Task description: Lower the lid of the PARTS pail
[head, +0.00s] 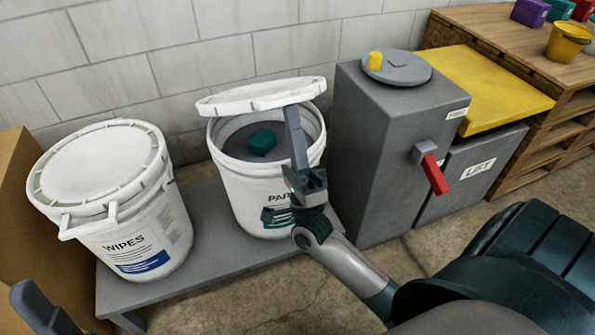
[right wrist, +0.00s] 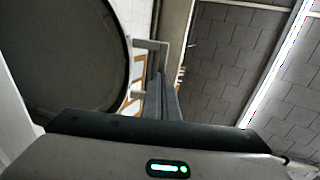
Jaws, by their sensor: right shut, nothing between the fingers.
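The white PARTS pail (head: 250,190) stands on a low grey bench, and a teal block (head: 262,142) shows inside it. Its white lid (head: 262,95) is raised, tilted up at the back over the open mouth. My right gripper (head: 292,112) is shut and empty, its fingers pointing up in front of the pail's right side. Its tips are at the lid's front edge; I cannot tell whether they touch. In the right wrist view the shut fingers (right wrist: 163,95) stand beside the dark round underside of the lid (right wrist: 65,55). A grey part of my left gripper (head: 40,308) shows at lower left.
A closed WIPES pail (head: 100,165) stands left on the same bench (head: 205,235). A grey cabinet (head: 375,150) with a red lever (head: 435,175) is close on the right. A yellow-lidded LIFT bin (head: 470,175) is beyond it. A block wall is behind.

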